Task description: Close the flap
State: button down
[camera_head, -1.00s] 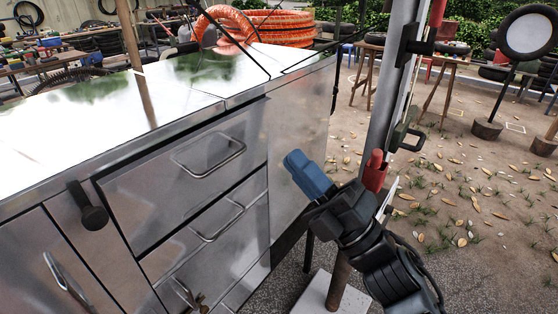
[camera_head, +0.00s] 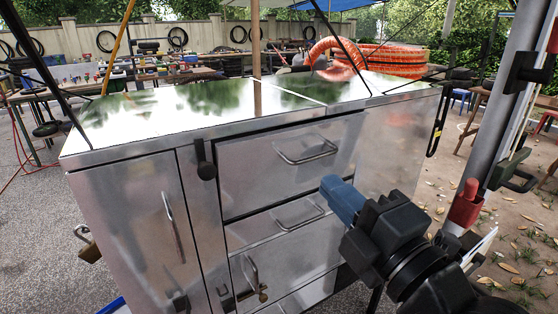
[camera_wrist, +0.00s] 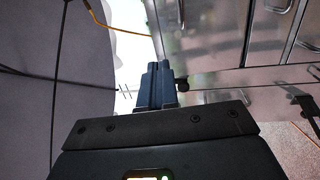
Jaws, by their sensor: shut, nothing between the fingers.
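The steel cart (camera_head: 130,215) stands in front of me with a mirror-like top (camera_head: 190,108) crossed by a seam. Its front has a tall door panel (camera_head: 128,222) with a bar handle (camera_head: 172,222) at left and drawers (camera_head: 262,170) at right. A black latch (camera_head: 204,160) hangs at the top of the front. I cannot tell which panel is the flap; no front panel visibly stands open. My gripper (camera_head: 341,198), with blue fingers, is shut and empty in front of the drawers in the head view. The wrist view shows the fingers (camera_wrist: 160,82) together, near a black knob (camera_wrist: 182,85) in the picture.
A grey post (camera_head: 500,110) with a red-handled part (camera_head: 465,205) stands at right, close to my arm. Orange hose coils (camera_head: 375,55) lie behind the cart. Gravel floor (camera_head: 40,230) at left is mostly clear.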

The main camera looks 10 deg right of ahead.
jog(key=a, duration=0.1)
jog(key=p, duration=0.4)
send_near(266, 137)
jog(key=shift+n+g+y, duration=0.4)
jog(key=x, duration=0.5)
jog(key=shift+w+d+r, duration=0.15)
jog(key=shift+w+r, duration=0.15)
jog(key=shift+w, duration=0.65)
jog(key=shift+p, duration=0.35)
